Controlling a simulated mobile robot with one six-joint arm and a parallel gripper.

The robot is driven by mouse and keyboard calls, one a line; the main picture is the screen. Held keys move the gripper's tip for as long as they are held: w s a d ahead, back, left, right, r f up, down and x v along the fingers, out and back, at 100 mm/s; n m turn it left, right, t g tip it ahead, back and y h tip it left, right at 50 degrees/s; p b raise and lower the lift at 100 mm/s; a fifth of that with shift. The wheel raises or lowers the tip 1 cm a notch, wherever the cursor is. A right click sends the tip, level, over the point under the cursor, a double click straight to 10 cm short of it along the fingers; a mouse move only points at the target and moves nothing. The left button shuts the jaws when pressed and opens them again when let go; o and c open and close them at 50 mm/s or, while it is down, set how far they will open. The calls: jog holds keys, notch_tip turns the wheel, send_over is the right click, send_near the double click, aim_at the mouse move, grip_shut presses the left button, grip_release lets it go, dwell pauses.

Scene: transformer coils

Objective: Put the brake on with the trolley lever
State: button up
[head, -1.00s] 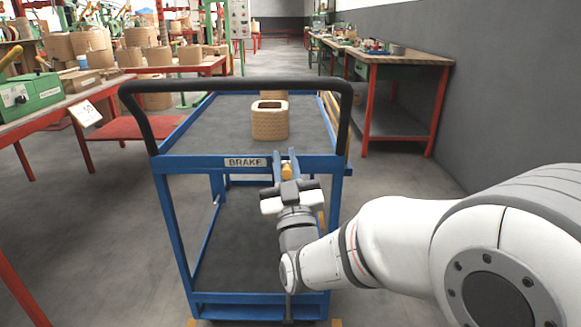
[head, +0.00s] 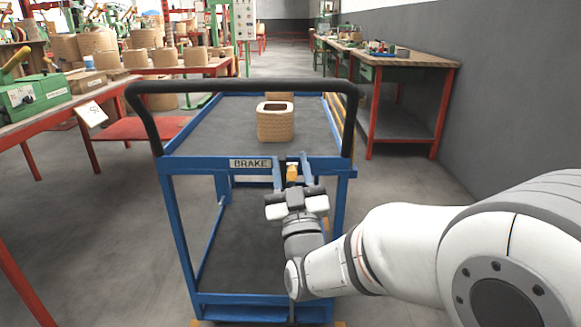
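The blue trolley (head: 185,235) stands in front of me with a black push handle (head: 240,86) and a plate marked BRAKE (head: 250,163) on its near rail. The lower part of the lever is hidden behind my gripper.
A red-legged bench with a green machine (head: 32,96) is at left, and a workbench (head: 410,60) is at right by the grey wall. Floor is clear on both sides of the trolley.

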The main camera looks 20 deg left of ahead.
jog(key=v, duration=0.7)
jog(key=shift+s+f+p, duration=0.2)
jog(key=shift+p, duration=0.25)
jog(key=shift+d, duration=0.1)
